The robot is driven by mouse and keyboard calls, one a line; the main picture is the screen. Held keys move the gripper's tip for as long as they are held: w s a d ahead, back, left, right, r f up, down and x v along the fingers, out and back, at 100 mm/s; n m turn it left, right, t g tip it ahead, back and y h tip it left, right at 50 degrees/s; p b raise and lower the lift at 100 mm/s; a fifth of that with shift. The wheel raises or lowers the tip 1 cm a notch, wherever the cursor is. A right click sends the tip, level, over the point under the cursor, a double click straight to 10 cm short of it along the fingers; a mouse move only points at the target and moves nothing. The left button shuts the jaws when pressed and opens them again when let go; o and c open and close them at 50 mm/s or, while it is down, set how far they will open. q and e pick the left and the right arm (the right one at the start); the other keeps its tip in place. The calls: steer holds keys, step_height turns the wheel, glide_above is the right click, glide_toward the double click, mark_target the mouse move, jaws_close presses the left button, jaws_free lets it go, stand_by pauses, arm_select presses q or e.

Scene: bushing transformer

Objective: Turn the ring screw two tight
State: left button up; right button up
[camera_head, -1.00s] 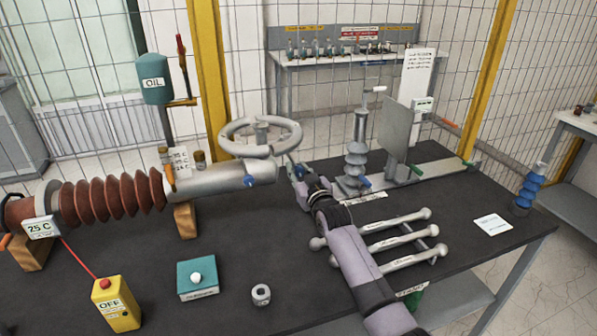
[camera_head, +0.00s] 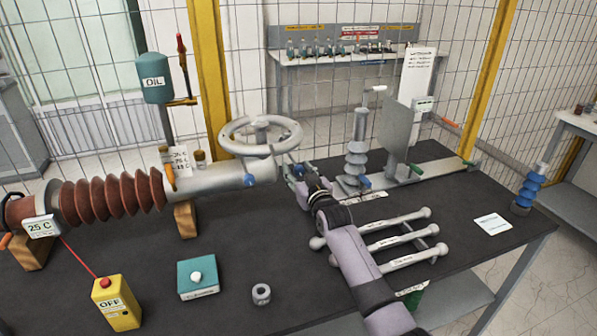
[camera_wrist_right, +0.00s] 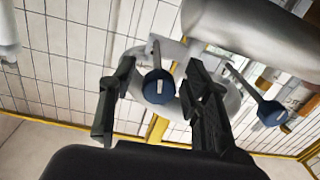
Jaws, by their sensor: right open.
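Two ring screws with dark blue heads and thin grey stems show in the right wrist view. One blue-headed screw (camera_wrist_right: 158,87) appears between the fingers of my right gripper (camera_wrist_right: 160,75), which is open; I cannot tell whether either finger touches it. The other blue-headed screw (camera_wrist_right: 272,112) is to the right, outside the fingers. Neither shows a number, so I cannot tell which is screw two. In the head view my right gripper (camera_head: 294,171) is at the right end of the grey cylinder (camera_head: 213,180), and one blue head (camera_head: 249,181) shows left of it. My left gripper is not in view.
A large grey handwheel (camera_head: 260,133) sits above the cylinder end. Grey rods (camera_head: 395,240) lie beneath and right of my arm. An insulator post (camera_head: 356,160) stands close right of the gripper. The front of the black table (camera_head: 225,255) has free room around a small grey nut (camera_head: 261,294).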

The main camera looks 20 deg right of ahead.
steer(key=s, duration=1.2)
steer(key=shift+d, duration=0.45)
steer(key=shift+r, duration=0.1)
